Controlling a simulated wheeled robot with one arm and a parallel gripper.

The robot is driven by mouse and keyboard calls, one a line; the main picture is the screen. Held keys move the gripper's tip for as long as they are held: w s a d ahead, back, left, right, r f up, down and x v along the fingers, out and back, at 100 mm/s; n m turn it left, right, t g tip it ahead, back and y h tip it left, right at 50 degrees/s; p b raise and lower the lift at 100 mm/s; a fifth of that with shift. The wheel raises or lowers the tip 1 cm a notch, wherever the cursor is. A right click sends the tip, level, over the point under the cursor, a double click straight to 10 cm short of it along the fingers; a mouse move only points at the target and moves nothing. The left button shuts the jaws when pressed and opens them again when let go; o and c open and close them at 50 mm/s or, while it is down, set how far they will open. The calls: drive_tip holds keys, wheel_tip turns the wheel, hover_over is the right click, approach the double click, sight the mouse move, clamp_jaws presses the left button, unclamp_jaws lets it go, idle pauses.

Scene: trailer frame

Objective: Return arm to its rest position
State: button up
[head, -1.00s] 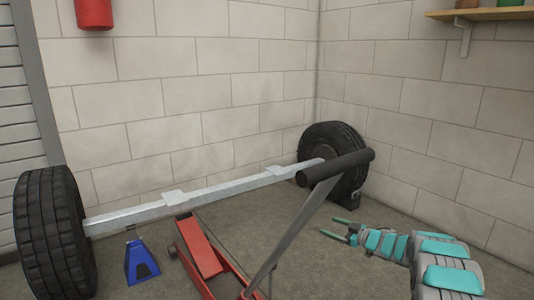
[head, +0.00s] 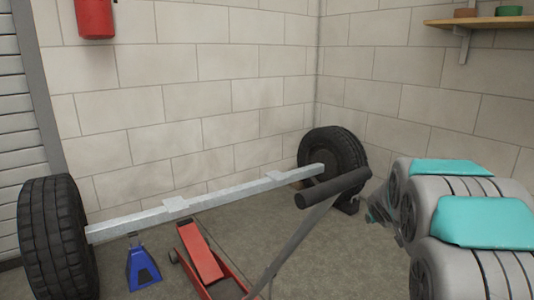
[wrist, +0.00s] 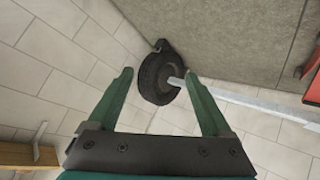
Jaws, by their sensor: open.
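My arm with grey links and teal pads shows at the right of the head view, its links bunched close to the camera.
The metal axle beam (head: 215,197) joins the far wheel to the near wheel (head: 55,235). A blue jack stand (head: 142,265) and a red floor jack (head: 200,252) with a long handle (head: 318,212) stand on the floor. A wooden shelf (head: 480,22) is on the right wall.

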drive_tip(key=s+a+g+y+p, duration=0.1)
drive_tip(key=s+a+g, duration=0.2)
drive_tip(key=s, duration=1.3)
drive_tip(key=s+a+f+g+y+p, duration=0.1)
drive_tip(key=s+a+g, duration=0.3)
drive_tip(key=s+a, duration=0.5)
drive_tip(key=s+a+f+m+g+y+p, duration=0.1)
drive_tip(key=s+a+g, duration=0.3)
drive_tip(key=s, duration=2)
drive_tip(key=a+y, duration=0.1)
drive_tip(key=a, duration=0.1)
drive_tip(key=shift+a+f, duration=0.2)
drive_tip(key=shift+a, duration=0.2)
